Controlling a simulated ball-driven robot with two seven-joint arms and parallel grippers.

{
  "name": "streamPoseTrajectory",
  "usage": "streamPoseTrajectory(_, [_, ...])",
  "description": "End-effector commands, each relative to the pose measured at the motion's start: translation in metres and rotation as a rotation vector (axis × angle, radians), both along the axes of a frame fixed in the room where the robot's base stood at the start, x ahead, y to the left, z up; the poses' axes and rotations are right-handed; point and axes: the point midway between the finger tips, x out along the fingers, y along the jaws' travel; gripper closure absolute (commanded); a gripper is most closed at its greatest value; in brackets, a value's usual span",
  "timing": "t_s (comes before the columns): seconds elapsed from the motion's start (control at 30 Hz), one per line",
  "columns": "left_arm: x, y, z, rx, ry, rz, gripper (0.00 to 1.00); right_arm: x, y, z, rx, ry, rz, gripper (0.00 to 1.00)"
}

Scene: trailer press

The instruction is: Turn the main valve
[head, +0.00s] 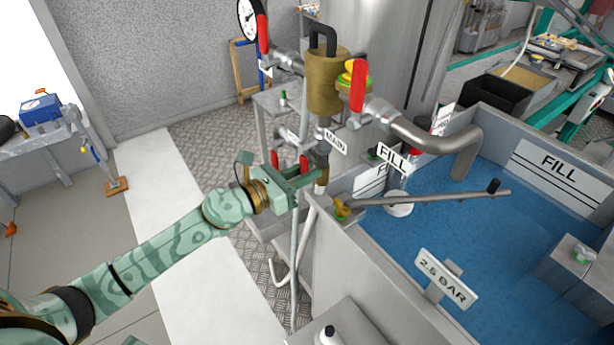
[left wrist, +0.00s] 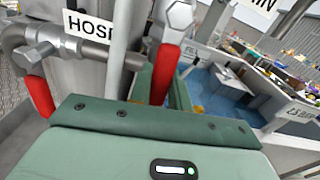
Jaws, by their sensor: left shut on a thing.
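My left gripper (head: 308,180) reaches in from the left to the pipework beside the tank. It is shut on a red lever handle (left wrist: 164,76), which hangs down at the jaws in the left wrist view. The lower end of the handle is hidden behind the gripper body. The MAIN sign (head: 335,142) stands just above the jaws. A second red handle (left wrist: 38,95) hangs to the left, by the HOSE sign (left wrist: 85,27). My right gripper is in neither view.
A blue-floored tank (head: 430,240) with FILL signs lies right of the gripper, its grey wall close by. A long lever rod (head: 430,199) crosses above it. A brass cylinder (head: 326,80) and an upper red handle (head: 358,86) stand above.

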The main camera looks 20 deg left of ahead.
Motion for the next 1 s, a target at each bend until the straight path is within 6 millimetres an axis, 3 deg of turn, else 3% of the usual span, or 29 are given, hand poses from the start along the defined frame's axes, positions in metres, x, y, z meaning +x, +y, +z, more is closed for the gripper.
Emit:
streamPoseTrajectory(0.5, [0.0006,0.0013,0.0000,0.014,-0.008,0.000,1.00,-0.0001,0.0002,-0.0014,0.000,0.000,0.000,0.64])
streamPoseTrajectory(0.53, [0.0006,0.0013,0.0000,0.013,-0.009,0.000,0.73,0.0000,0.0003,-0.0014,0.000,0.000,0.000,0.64])
streamPoseTrajectory(0.6, [0.0006,0.0013,0.0000,0.013,-0.009,0.000,0.59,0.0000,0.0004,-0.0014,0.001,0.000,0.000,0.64])
streamPoseTrajectory(1.0, [-0.0088,0.0077,-0.0023,0.013,-0.006,0.001,0.59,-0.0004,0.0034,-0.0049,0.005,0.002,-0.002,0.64])
